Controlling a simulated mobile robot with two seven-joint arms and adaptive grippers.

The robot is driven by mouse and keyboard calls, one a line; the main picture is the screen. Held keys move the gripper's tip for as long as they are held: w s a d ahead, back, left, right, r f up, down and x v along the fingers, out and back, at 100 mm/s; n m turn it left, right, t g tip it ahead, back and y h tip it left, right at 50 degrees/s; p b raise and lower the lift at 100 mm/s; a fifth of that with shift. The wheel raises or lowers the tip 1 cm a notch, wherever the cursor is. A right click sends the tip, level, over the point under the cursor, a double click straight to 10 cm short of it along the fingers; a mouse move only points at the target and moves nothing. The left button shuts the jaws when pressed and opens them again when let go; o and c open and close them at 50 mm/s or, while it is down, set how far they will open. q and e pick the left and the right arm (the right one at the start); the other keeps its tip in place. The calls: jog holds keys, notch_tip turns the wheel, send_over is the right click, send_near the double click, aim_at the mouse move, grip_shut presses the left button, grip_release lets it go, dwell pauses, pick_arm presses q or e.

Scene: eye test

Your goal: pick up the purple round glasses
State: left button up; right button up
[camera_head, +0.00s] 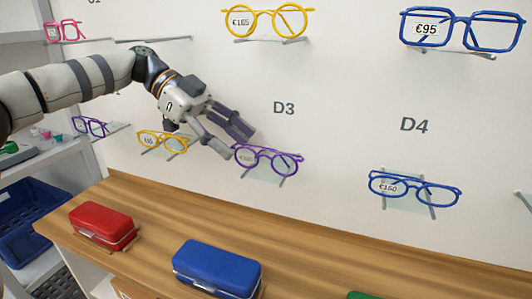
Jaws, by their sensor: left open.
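Purple round glasses (268,158) sit on a small clear shelf on the white wall, below the label D3. A price tag shows in their left lens. My left gripper (234,142) reaches in from the left and is open and empty. Its fingers are just left of and above these glasses, and near their left lens in the picture. I cannot tell whether a finger touches them. A second purple pair (90,126) sits farther left; its lens shape is hard to tell. My right gripper is not in view.
Yellow glasses (162,142) sit close below my left gripper. Blue glasses (414,188) are on the right; more pairs hang above. A wooden counter (330,256) below holds a red case (103,224) and a blue case (217,268). Blue bins (30,226) stand at left.

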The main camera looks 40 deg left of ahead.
aim_at(264, 145)
pick_arm(q)
jog(key=d, duration=0.2)
jog(key=w+d, duration=0.1)
jog(key=d, duration=0.3)
jog(key=shift+w+d+f, duration=0.15)
jog(key=shift+w+d, duration=0.1)
jog(key=shift+d, duration=0.05)
jog(key=shift+w+d+f, duration=0.15)
jog(key=shift+d+f, duration=0.1)
jog(key=shift+d, duration=0.05)
jog(key=c, duration=1)
